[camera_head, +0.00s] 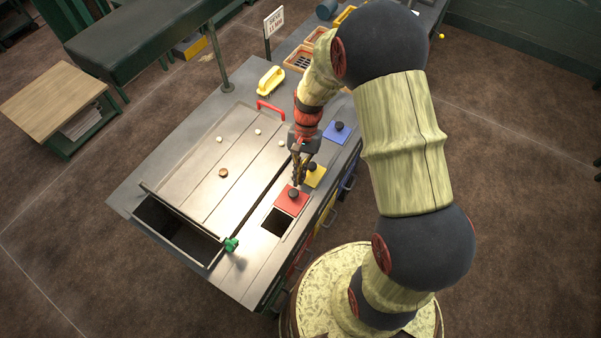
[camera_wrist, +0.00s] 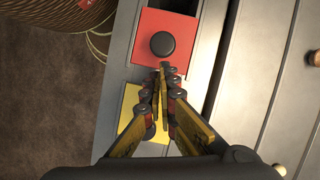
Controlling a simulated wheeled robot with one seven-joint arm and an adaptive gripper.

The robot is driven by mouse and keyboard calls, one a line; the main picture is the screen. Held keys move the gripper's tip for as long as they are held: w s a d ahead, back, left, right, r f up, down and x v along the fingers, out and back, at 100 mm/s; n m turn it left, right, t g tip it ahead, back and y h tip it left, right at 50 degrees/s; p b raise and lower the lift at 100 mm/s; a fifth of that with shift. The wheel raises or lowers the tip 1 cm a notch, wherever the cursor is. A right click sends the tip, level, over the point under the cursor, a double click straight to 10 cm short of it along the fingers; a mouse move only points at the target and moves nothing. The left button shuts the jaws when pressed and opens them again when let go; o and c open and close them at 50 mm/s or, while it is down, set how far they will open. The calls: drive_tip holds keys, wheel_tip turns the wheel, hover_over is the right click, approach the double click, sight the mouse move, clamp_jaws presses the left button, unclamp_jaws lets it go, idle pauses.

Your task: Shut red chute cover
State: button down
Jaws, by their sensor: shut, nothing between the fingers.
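The red chute cover (camera_head: 291,201) is a flat square plate with a round black knob, on the right side of the grey table (camera_head: 130,200). A dark square chute opening (camera_head: 277,222) shows uncovered just in front of it. In the wrist view the red cover (camera_wrist: 181,38) lies just beyond my fingertips, with its black knob (camera_wrist: 162,44) near them. My gripper (camera_head: 297,183) is shut and empty, pointing down behind the knob, on the side away from the opening. It also shows in the wrist view (camera_wrist: 165,70). I cannot tell whether the fingertips touch the knob.
A yellow cover (camera_head: 314,176) and a blue cover (camera_head: 337,132) with black knobs lie behind the red one. A slatted panel (camera_head: 225,170) with small round pieces fills the table's middle. A green knob (camera_head: 231,244) stands at the front. A yellow-handled brush (camera_head: 270,80) lies at the back.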

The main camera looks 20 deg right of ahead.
sight(285, 205)
drive_tip(key=s+a, duration=0.1)
drive_tip(key=a, duration=0.1)
drive_tip(key=s+a+p, duration=0.1)
drive_tip(key=s+a, duration=0.1)
drive_tip(key=s+a+p, duration=0.1)
drive_tip(key=s+a, duration=0.1)
drive_tip(key=a, duration=0.1)
drive_tip(key=shift+a, duration=0.1)
drive_tip(key=shift+s+a, duration=0.15)
